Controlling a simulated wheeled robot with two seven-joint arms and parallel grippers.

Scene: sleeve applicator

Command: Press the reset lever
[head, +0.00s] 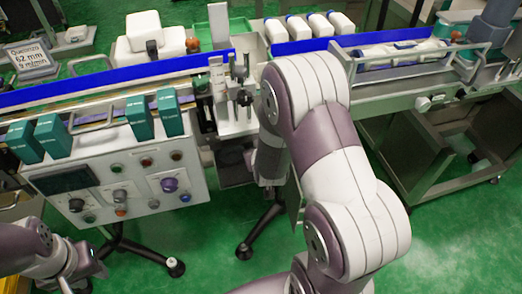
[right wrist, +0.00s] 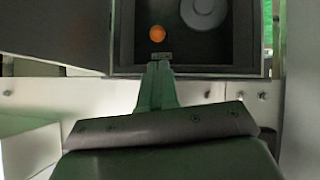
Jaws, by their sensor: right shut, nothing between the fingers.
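My right gripper (right wrist: 158,72) is shut and empty in the right wrist view. Its fingertips are at the front edge of an open dark compartment (right wrist: 218,48). Inside the compartment are an orange round button (right wrist: 157,33) and a grey disc (right wrist: 204,12). A small pale plate (right wrist: 162,56) lies just beyond the fingertips; I cannot tell whether they touch it. I cannot pick out the reset lever for sure. In the head view my right arm hides its own fingertips. My left gripper (head: 92,268) is low at the left, below the control panel; its fingers are unclear.
The control panel (head: 120,190) with knobs and buttons stands left of my right arm. Teal boxes (head: 140,118) stand along the conveyor's front. White bottles (head: 318,25) stand at the back. A dark panel (right wrist: 55,30) is left of the compartment. Green floor is open at lower right.

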